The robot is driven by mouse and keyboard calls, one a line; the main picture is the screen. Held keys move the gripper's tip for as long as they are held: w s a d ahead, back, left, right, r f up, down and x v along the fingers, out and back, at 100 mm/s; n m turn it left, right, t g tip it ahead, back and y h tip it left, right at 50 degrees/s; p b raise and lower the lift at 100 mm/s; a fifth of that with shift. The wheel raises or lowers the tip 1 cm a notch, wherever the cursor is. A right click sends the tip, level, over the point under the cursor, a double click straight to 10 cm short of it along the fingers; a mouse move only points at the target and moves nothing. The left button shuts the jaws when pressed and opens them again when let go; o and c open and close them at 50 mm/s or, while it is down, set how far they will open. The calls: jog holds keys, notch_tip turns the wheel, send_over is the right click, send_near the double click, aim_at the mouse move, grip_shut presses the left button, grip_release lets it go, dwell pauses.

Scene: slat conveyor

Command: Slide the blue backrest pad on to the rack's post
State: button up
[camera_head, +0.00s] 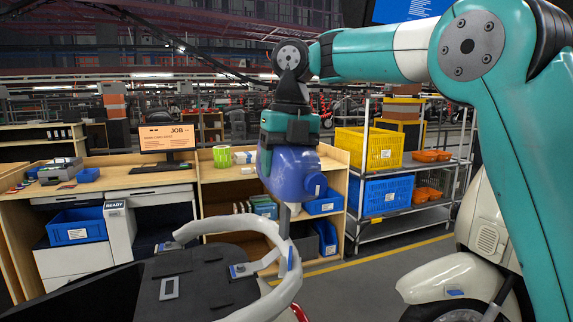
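The blue backrest pad (293,172) hangs under my gripper (290,138) near the middle of the view. My gripper points down and is shut on the pad's upper part; its fingertips are partly hidden. The rack (204,226) is a pale grey curved tube at the front of the view. Its short upright post (284,222) shows just below the pad. The post's top meets the pad's lower edge in the picture; I cannot tell whether they touch or whether the post is inside the pad.
A dark seat or top surface (190,285) lies within the rack's curve. A cream scooter (465,275) stands at the right. Behind are wooden workbenches (220,175) and a metal shelf (400,210) with yellow (368,149) and blue crates (380,194).

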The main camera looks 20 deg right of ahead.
jog(key=shift+a+f+b, duration=0.15)
jog(key=shift+f+b, duration=1.3)
jog(key=shift+b, duration=0.1)
jog(key=o, duration=1.2)
notch_tip(320, 180, up, 17)
jog(key=d+p, duration=0.2)
jog(key=p, duration=1.5)
jog(key=s+a+f+m+y+b, duration=0.1)
jog(key=s+a+f+m+b, duration=0.1)
jog(key=s+f+m+b, duration=0.3)
jog(key=s+a+f+m+y+b, duration=0.1)
jog(key=s+f+m+b, duration=0.5)
jog(key=s+f+m, duration=0.7)
jog(key=s+a+f+m+y+b, duration=0.1)
jog(key=s+a+f+m+b, duration=0.1)
jog(key=s+f+m+b, duration=0.3)
jog(key=shift+s+a+f+m, duration=0.15)
jog(key=shift+s+f+m, duration=0.55)
jog(key=shift+f+m, duration=0.4)
jog(key=shift+s+a+f+m, duration=0.1)
jog(key=shift+s+f+m, duration=0.7)
jog(key=shift+f, duration=0.5)
jog(key=shift+s+a+f+m, duration=0.15)
jog(key=shift+s+f+m, duration=0.45)
jog(key=shift+f+m, duration=0.55)
